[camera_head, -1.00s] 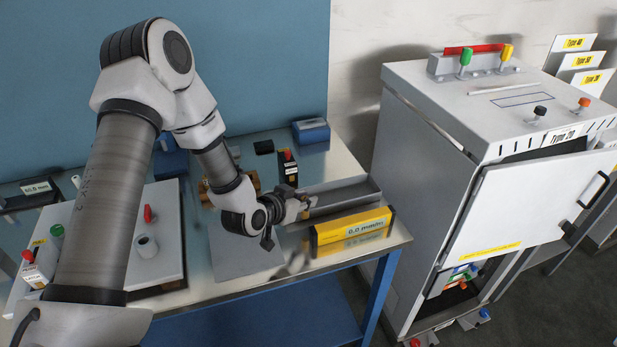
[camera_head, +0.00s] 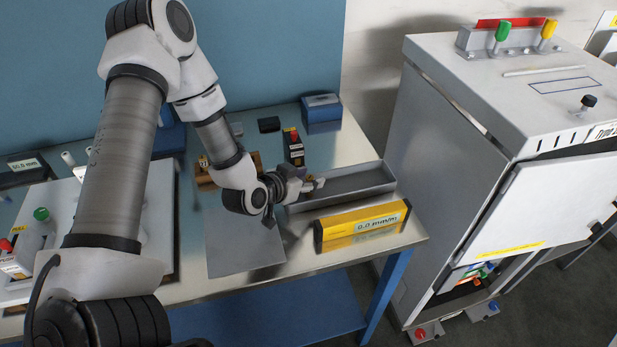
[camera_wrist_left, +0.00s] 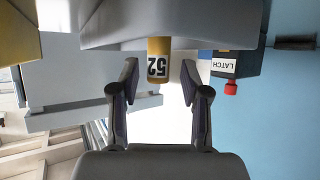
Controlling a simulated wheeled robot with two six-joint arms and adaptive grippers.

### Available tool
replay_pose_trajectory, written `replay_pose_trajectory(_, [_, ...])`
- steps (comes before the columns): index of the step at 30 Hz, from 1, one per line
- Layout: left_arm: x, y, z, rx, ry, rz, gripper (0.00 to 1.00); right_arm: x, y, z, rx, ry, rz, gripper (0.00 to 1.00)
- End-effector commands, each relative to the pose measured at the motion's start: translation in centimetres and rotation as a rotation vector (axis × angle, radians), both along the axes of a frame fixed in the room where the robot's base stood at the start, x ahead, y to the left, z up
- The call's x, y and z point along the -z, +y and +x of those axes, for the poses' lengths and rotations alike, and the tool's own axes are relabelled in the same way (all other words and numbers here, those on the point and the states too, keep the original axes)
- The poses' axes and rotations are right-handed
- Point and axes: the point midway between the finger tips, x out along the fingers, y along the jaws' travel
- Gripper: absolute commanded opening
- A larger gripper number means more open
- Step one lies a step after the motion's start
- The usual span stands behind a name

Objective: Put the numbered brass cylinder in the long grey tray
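The brass cylinder (camera_wrist_left: 159,66) has a white label reading 52, which is upside down in the left wrist view. It lies in line between the two fingertips of my left gripper (camera_wrist_left: 159,72), with a gap on each side. The gripper is open. In the head view my left gripper (camera_head: 310,185) is at the left end of the long grey tray (camera_head: 352,184), with a small brass part of the cylinder (camera_head: 320,183) at its fingertips. I cannot tell whether the cylinder's base rests on the tray floor. My right gripper is out of view.
A yellow level (camera_head: 362,226) lies just in front of the tray. A black block with a red top (camera_head: 293,148), marked LATCH in the wrist view, stands behind it. A blue box (camera_head: 321,112) is farther back. A grey cabinet (camera_head: 450,120) stands to the right.

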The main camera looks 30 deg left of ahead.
Motion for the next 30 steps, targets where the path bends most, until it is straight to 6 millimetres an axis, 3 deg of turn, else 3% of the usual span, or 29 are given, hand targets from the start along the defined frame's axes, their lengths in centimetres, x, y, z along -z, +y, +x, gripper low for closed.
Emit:
replay_pose_trajectory(8, [-0.3,0.1,-0.4,-0.002,0.000,-0.001,0.46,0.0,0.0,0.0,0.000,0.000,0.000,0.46])
replay_pose_trajectory(16, [-3.1,0.6,-5.1,-0.007,-0.002,-0.011,0.46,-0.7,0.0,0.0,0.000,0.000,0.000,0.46])
replay_pose_trajectory(20, [-4.8,0.9,-7.7,-0.007,-0.001,-0.010,0.46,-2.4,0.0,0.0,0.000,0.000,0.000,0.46])
replay_pose_trajectory(22, [-5.8,1.0,-8.6,-0.001,0.007,-0.001,0.46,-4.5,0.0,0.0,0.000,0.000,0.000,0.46])
replay_pose_trajectory(25, [-6.1,1.1,-9.6,-0.001,0.006,0.002,0.46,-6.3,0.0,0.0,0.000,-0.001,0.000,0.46])
replay_pose_trajectory(30, [-6.0,1.2,-10.4,0.000,0.002,0.002,0.46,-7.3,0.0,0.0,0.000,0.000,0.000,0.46])
